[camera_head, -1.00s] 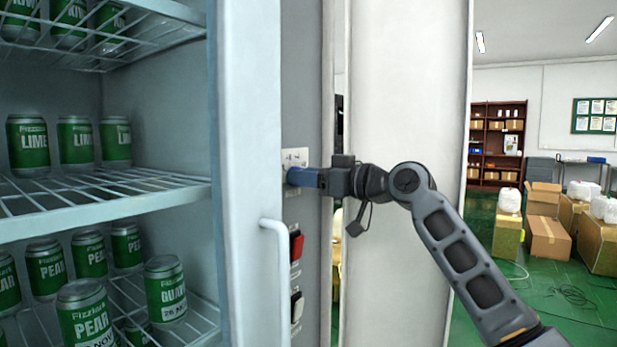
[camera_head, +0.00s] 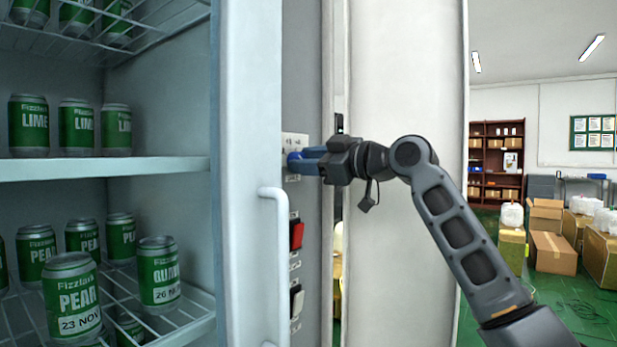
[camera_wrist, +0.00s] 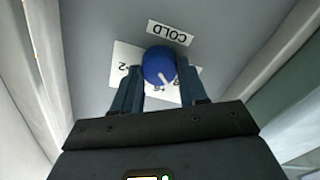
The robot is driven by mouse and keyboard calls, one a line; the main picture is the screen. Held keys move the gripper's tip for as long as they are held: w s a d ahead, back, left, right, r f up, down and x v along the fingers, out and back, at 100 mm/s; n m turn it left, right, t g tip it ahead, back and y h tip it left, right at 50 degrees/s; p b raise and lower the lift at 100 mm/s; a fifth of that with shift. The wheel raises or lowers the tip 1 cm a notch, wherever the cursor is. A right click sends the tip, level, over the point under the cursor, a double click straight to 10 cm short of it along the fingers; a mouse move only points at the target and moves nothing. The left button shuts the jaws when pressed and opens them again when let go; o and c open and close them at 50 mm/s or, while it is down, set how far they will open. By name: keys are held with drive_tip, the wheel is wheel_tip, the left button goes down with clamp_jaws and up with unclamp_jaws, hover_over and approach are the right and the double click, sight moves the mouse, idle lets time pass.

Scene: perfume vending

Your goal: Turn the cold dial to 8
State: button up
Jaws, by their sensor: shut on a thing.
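The cold dial (camera_wrist: 157,62) is a round blue knob with a white pointer line, on a white number plate (camera_wrist: 125,54) under an upside-down COLD label (camera_wrist: 170,33) in the wrist view. The pointer aims down and slightly right there; a 2 shows at left, and other numbers are partly hidden by the dial and fingers. My gripper (camera_wrist: 160,80) has its two blue fingers on either side of the dial, shut on it. In the head view the dial (camera_head: 293,161) shows small at the tips of my gripper (camera_head: 303,161), its pointer unreadable.
A red switch (camera_head: 296,235) and a white-and-black switch (camera_head: 297,301) sit below on the grey panel. The fridge door handle (camera_head: 276,230) stands out close to the left. Cans fill the open shelves further left. A pale upright panel (camera_head: 400,90) stands behind my arm.

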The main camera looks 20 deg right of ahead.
drive_tip(key=shift+n+b, duration=0.75)
drive_tip(key=shift+n, duration=0.25)
drive_tip(key=shift+a, duration=0.1)
drive_tip(key=o, duration=1)
drive_tip(key=shift+o, duration=0.2)
drive_tip(key=v, duration=0.8)
drive_tip(key=shift+f, duration=0.1)
